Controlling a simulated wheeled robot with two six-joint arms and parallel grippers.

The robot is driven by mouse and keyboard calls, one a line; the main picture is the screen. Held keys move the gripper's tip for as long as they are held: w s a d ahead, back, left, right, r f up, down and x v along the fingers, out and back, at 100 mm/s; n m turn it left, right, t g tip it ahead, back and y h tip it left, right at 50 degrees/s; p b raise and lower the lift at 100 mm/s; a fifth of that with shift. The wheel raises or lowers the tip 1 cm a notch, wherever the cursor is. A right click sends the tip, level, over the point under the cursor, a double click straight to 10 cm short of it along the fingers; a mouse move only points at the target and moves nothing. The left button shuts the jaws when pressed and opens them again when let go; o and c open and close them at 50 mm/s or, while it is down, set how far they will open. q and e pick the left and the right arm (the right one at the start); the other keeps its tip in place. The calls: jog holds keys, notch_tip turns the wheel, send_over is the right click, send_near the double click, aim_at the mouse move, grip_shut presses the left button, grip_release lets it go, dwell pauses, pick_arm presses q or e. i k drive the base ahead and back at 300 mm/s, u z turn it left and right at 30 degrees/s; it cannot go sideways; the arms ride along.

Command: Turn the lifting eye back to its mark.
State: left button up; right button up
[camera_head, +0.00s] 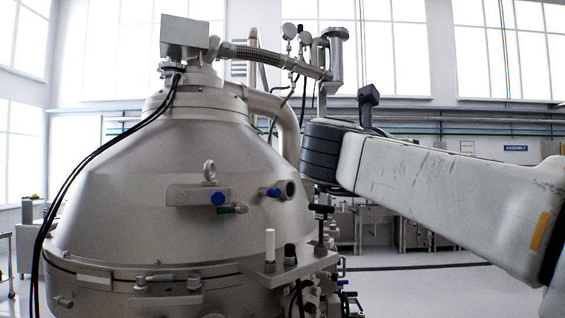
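The lifting eye (209,171) is a small pale metal ring. It stands upright on a metal block on the front of the separator's conical hood (130,190). Its ring opening faces roughly toward me. I cannot make out a mark beside it. My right arm comes in from the right and ends in a dark joint to the right of the hood, apart from the eye. I see no fingertips of my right gripper. My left gripper is not in view. Nothing is touching the lifting eye.
A black T-handle (321,222) and a white cylinder (270,246) stand at lower right. Black cables (90,160) hang down the hood's left side.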

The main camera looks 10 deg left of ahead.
aim_at(210, 167)
jog(key=z, duration=0.2)
jog(key=i, duration=0.85)
jog(key=u, duration=1.55)
